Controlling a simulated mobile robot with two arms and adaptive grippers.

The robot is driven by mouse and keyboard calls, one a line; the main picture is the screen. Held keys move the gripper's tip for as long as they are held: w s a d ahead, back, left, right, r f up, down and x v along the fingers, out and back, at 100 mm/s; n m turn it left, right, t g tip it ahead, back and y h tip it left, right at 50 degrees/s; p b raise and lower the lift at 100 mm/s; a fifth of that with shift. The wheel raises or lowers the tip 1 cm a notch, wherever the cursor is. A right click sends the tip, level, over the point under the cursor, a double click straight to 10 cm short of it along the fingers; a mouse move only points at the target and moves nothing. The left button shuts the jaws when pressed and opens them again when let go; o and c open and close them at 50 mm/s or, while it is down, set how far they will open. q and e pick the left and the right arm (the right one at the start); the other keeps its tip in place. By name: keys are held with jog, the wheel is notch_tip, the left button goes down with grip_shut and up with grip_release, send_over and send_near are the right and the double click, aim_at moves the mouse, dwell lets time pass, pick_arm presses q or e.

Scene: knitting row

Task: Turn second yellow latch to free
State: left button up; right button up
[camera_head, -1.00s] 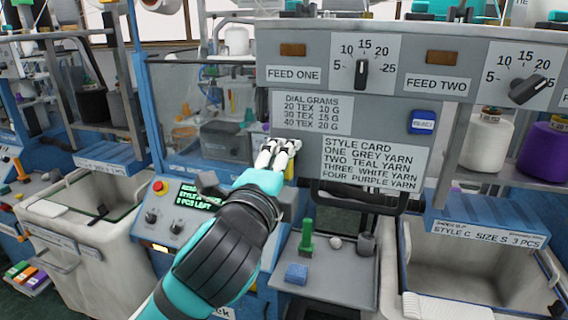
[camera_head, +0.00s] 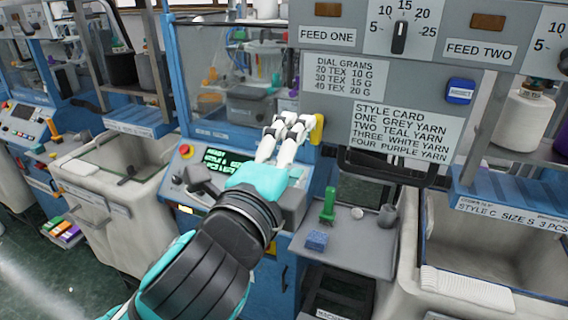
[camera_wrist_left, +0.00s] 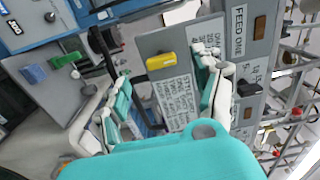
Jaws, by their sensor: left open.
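A yellow latch (camera_head: 317,129) shows at the right edge of the machine's clear guard, just right of my left fingertips. In the left wrist view a yellow latch (camera_wrist_left: 167,60) lies between and beyond the two fingers, long side roughly level in the picture. My left gripper (camera_head: 290,124) is open, its white fingers spread near the latch; it also shows in the left wrist view (camera_wrist_left: 165,85). I cannot tell whether a finger touches the latch. The hand hides part of the guard's lower edge. My right gripper is not in view.
A grey panel with feed dials and a style card (camera_head: 407,133) stands right of the hand. A control box (camera_head: 210,163) with a red button is left of it. Below are a small shelf (camera_head: 350,250) with a green tool and blue block, and a grey bin (camera_head: 490,245).

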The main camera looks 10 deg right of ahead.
pick_arm(q)
jog(key=shift+v, duration=1.95)
